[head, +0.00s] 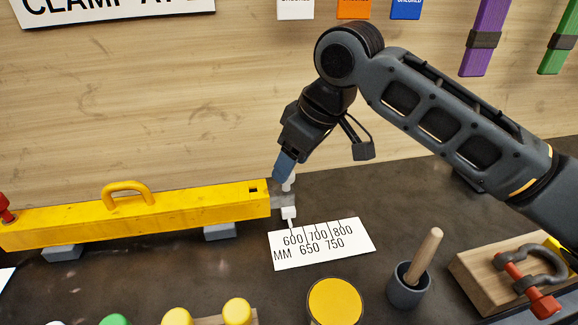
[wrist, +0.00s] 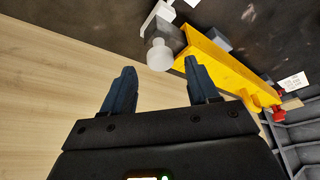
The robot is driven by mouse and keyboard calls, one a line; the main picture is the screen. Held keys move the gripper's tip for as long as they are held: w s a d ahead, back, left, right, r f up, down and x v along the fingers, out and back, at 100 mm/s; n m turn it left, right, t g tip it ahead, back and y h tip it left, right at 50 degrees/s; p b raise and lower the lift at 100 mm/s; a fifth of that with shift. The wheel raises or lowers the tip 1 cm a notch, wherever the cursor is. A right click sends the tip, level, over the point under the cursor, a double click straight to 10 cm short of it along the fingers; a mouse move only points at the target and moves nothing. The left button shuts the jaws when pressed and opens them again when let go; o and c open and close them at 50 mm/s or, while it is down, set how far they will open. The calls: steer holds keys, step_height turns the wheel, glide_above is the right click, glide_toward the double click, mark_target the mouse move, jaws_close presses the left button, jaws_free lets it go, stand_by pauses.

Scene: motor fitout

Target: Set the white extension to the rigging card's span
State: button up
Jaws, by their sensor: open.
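A yellow beam (head: 170,212) lies on the dark bench, with a short grey-white extension (head: 281,201) sticking out of its right end. The extension carries an upright white knob (head: 289,184) and a white pointer block (head: 289,213). The pointer is near the 600 end of the white scale card (head: 325,256). My gripper (head: 284,165) is just above the knob, its far finger partly hidden. In the wrist view my gripper (wrist: 161,72) is open, with the knob (wrist: 160,56) in line with the gap, near the fingertips. No rigging card's writing can be read.
A grey cup (head: 405,290) with a wooden-handled tool and a wooden block with a shackle (head: 520,262) stand to the right. Yellow and green round knobs (head: 237,312) line the front edge. Grey blocks (head: 220,232) support the beam. The wooden wall is close behind.

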steer(key=shift+x, duration=1.3)
steer(key=shift+c, duration=0.3)
jaws_close()
